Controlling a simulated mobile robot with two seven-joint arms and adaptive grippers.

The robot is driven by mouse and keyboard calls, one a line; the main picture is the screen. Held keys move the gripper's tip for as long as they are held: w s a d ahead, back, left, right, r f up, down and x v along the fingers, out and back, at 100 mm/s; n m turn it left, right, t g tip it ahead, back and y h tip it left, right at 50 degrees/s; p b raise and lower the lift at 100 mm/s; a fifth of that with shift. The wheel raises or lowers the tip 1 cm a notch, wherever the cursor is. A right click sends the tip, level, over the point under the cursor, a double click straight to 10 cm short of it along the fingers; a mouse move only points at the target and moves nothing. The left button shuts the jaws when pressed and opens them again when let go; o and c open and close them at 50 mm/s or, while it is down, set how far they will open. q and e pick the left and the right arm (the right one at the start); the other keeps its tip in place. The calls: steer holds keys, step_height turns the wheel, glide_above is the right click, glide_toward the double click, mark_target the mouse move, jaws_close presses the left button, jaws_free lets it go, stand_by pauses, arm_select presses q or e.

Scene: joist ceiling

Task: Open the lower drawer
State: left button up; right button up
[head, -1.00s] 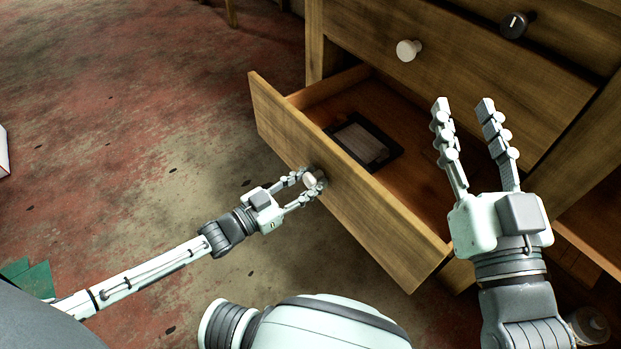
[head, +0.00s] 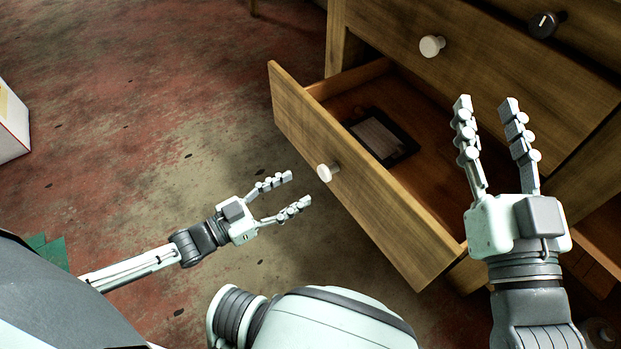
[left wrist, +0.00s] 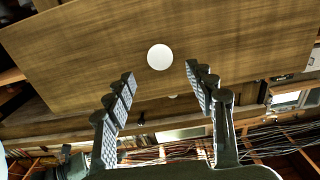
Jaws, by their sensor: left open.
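The lower drawer (head: 365,190) of the wooden chest is pulled well out, and its inside shows. Its round white knob (head: 326,172) is on the front panel; it also shows in the left wrist view (left wrist: 160,57). My left gripper (head: 301,189) is open and empty, just in front of the knob and apart from it. In the left wrist view the knob lies beyond and between the open fingers (left wrist: 160,77). My right gripper (head: 487,101) is open and empty, in the picture over the drawer's right part.
A dark flat framed item (head: 382,137) lies in the drawer. A closed drawer with a white knob (head: 432,46) is above; a dark knob (head: 543,25) is higher up. A white box (head: 10,122) stands at the far left. The floor left of the drawer is clear.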

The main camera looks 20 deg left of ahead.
arm_select(q)
steer(key=shift+v, duration=1.55)
